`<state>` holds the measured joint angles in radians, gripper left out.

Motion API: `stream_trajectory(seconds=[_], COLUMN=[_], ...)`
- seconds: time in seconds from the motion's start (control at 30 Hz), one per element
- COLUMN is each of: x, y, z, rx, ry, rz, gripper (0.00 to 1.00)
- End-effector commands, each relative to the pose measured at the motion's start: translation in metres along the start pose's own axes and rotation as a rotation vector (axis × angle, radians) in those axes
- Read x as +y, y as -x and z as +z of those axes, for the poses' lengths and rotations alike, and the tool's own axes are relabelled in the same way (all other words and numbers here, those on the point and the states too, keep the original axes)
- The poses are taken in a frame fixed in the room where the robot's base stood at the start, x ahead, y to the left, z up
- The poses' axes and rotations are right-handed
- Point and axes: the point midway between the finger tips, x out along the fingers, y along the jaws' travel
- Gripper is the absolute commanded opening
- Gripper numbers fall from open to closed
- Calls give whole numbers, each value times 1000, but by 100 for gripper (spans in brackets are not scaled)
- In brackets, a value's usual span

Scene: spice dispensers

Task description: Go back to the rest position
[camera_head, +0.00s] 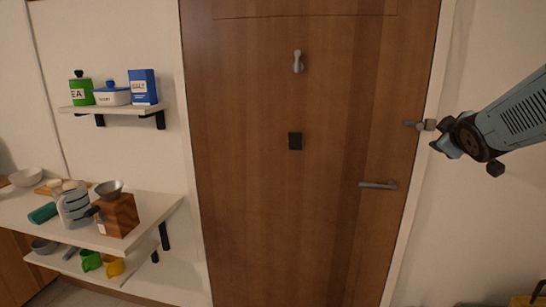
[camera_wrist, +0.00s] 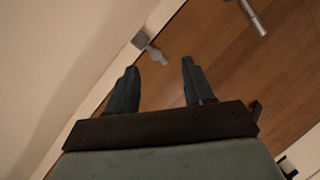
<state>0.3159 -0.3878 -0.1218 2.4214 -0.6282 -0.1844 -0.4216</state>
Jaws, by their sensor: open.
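My gripper (camera_head: 446,137) is at the right of the head view, at the end of my pale blue arm. It is raised in front of the right door frame, and its jaws look empty. In the wrist view my gripper (camera_wrist: 159,73) shows two dark fingers spread apart with nothing between them. A small metal latch (camera_head: 412,124) on the door edge appears just left of the gripper in the head view. The latch (camera_wrist: 147,46) also shows beyond the fingertips in the wrist view; I cannot tell the exact gap.
A brown wooden door (camera_head: 300,220) with a lever handle (camera_head: 378,185) fills the middle. At left, a wall shelf (camera_head: 112,108) holds containers. Below it, a counter (camera_head: 150,208) bears a wooden grinder (camera_head: 118,216) and other kitchenware. Bare wall lies around my arm.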

Motion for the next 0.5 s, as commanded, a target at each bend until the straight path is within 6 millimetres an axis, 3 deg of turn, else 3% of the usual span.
stream_trajectory(seconds=[0.27, 0.5], x=[-69, -141], y=[67, 143], z=[-8, -11], rx=[-222, -428], ry=[-355, -597], rz=[-189, -411], gripper=[52, 52])
